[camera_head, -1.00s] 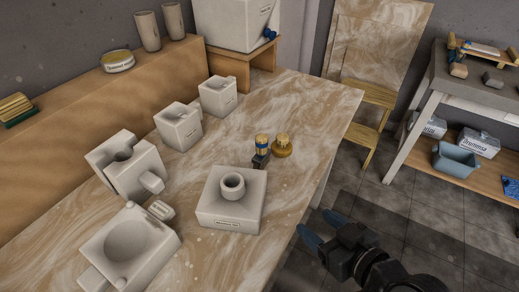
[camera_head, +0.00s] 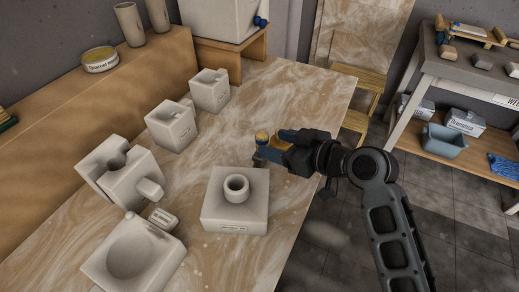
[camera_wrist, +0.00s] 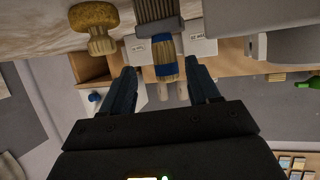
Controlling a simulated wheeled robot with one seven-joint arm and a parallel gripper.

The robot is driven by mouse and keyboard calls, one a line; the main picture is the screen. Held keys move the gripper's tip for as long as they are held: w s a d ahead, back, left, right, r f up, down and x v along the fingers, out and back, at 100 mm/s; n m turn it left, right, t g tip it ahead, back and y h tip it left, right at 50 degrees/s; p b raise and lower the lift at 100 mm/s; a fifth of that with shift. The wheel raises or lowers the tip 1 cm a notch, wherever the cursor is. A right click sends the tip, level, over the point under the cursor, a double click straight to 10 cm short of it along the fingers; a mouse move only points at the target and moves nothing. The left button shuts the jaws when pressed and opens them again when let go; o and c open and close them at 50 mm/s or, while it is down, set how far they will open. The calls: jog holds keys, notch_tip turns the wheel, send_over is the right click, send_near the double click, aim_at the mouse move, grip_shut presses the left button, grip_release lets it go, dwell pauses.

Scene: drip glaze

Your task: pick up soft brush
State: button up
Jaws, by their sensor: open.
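The soft brush (camera_wrist: 164,52) stands upright with grey bristles, a blue band and a pale wooden handle. In the wrist view its handle lies between my two open blue fingers (camera_wrist: 161,70), with a gap showing on each side. In the head view my gripper (camera_head: 266,152) reaches in from the right at the brush, and a finger covers part of it. The brush's yellowish top (camera_head: 261,136) shows above the finger.
A yellow-brown knob-shaped tool (camera_wrist: 95,25) stands close beside the brush, partly behind my gripper in the head view. A white block with a round collar (camera_head: 236,212) sits just in front. Several white moulds stand left. The table (camera_head: 310,95) is clear towards the back.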

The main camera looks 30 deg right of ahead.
jog(key=x, duration=0.2)
jog(key=p+x, duration=0.1)
jog(key=x, duration=0.3)
jog(key=shift+w+a+r, duration=0.15)
jog(key=shift+w+a, duration=0.05)
jog(key=shift+a, duration=0.25)
jog(key=shift+c, duration=0.2)
jog(key=c, duration=1)
